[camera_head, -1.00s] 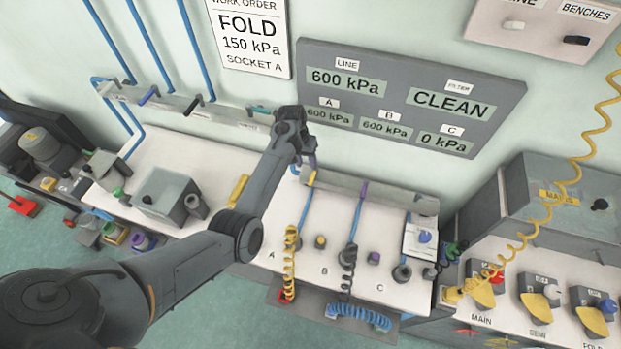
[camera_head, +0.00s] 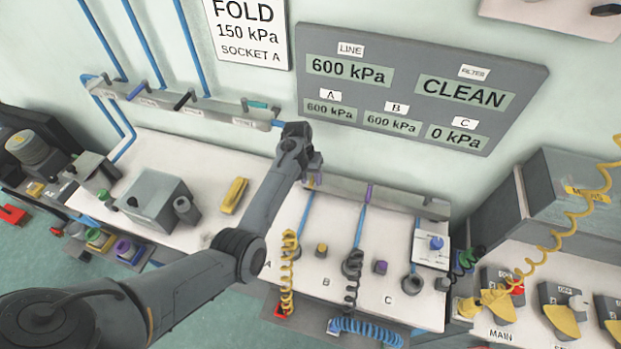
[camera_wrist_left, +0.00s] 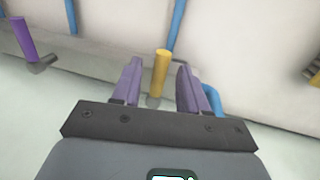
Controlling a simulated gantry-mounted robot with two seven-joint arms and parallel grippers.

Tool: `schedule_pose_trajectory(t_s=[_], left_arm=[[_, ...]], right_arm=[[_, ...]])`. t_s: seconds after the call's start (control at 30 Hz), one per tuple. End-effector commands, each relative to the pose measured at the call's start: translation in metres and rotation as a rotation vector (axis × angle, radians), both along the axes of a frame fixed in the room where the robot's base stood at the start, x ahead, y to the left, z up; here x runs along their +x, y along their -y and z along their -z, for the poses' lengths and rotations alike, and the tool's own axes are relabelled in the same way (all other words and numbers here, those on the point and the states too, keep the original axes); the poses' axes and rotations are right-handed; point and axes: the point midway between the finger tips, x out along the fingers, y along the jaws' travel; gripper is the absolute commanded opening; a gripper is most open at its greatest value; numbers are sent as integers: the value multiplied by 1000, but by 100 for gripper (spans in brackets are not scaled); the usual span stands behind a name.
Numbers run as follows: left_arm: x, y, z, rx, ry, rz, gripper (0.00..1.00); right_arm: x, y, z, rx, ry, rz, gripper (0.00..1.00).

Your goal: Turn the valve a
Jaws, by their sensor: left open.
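Valve A's yellow lever handle (camera_wrist_left: 161,72) stands up between the fingers of my left gripper (camera_wrist_left: 158,85) in the left wrist view. The gripper is open, its two purple-grey fingers one on each side of the handle, with a visible gap on each side. In the head view my left gripper (camera_head: 314,172) is at the left end of the grey rail behind the bench and hides most of the handle. Readout A (camera_head: 330,108) on the wall panel shows 600 kPa. My right gripper is in neither view.
A purple valve lever (camera_head: 369,192) stands on the same rail to the right; it also shows in the left wrist view (camera_wrist_left: 24,38). Yellow (camera_head: 287,275) and black coiled hoses stand on the bench in front. A row of levers (camera_head: 185,100) is on the wall at left.

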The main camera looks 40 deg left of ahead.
Motion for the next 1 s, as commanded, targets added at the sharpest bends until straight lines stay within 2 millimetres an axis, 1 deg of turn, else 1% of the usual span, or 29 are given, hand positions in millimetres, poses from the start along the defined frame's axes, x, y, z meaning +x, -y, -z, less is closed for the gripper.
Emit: schedule_pose_trajectory(t_s=[0.1, 0.13, 0.4, 0.77, 1.0], left_arm=[[0, 0, 0, 0, 0, 0, 43], [0, 0, 0, 0, 0, 0, 40], [0, 0, 0, 0, 0, 0, 0], [0, 0, 0, 0, 0, -2, 0], [0, 3, -2, -1, -1, -59, 0]], right_arm=[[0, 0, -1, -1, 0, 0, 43], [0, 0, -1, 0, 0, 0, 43], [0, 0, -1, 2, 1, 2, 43], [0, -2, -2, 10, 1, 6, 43], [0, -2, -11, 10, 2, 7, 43]])
